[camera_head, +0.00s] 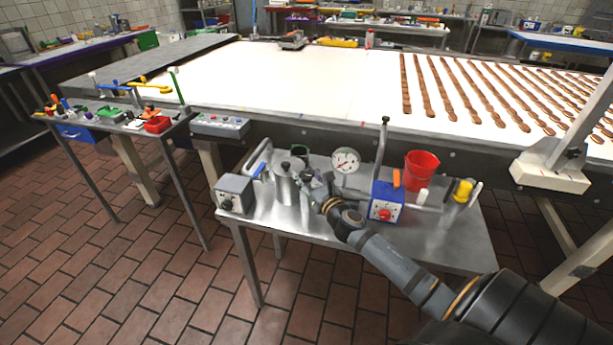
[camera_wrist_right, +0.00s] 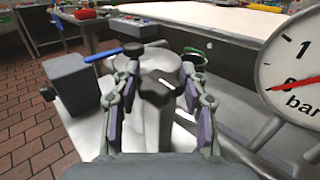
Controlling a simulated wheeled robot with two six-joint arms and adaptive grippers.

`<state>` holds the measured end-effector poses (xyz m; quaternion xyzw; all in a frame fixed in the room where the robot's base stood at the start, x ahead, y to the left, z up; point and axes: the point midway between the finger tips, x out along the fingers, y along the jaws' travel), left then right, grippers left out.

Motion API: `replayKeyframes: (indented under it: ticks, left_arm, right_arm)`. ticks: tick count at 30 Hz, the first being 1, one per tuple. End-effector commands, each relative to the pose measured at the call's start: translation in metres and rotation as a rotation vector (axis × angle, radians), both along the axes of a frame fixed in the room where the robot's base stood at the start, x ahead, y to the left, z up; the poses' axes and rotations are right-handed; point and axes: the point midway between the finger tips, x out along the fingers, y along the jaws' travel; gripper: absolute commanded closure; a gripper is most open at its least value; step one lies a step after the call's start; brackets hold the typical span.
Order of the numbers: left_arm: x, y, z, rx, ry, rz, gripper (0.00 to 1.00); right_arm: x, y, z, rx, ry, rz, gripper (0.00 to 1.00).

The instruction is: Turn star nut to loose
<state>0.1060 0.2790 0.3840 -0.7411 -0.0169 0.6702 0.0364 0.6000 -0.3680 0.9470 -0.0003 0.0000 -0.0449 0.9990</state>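My right gripper (camera_wrist_right: 160,105) is open, with one finger on each side of a grey metal vessel with a round top (camera_wrist_right: 160,62). A small dark piece (camera_wrist_right: 162,88) shows between the fingers; I cannot tell whether it is the star nut. Whether the fingers touch anything is unclear. In the head view the right gripper (camera_head: 310,183) is just right of the metal vessel (camera_head: 286,188) on the small steel table (camera_head: 262,222). No clearly star-shaped nut can be made out. My left gripper is not in view.
A pressure gauge (camera_head: 345,161) stands behind the gripper. A grey box with a knob (camera_head: 234,192) is to the left. A blue box with a red knob (camera_head: 386,203) and a red bucket (camera_head: 421,168) are to the right. A long white conveyor (camera_head: 300,85) runs behind.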

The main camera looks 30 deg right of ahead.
Motion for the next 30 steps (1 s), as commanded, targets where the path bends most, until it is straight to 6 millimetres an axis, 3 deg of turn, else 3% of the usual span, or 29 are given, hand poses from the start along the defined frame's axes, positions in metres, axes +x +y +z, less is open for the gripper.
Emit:
replayKeyframes:
  ticks: [1, 4, 30]
  left_arm:
    - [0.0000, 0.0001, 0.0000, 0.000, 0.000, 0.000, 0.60]
    - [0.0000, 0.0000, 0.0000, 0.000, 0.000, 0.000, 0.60]
    - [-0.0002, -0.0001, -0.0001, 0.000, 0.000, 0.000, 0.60]
  right_arm:
    - [-0.0001, 0.0002, -0.0001, 0.000, 0.000, 0.001, 0.74]
    - [-0.0002, 0.0002, -0.0001, 0.001, 0.000, 0.001, 0.88]
    - [-0.0005, 0.0001, -0.0009, 0.002, 0.001, 0.001, 0.88]
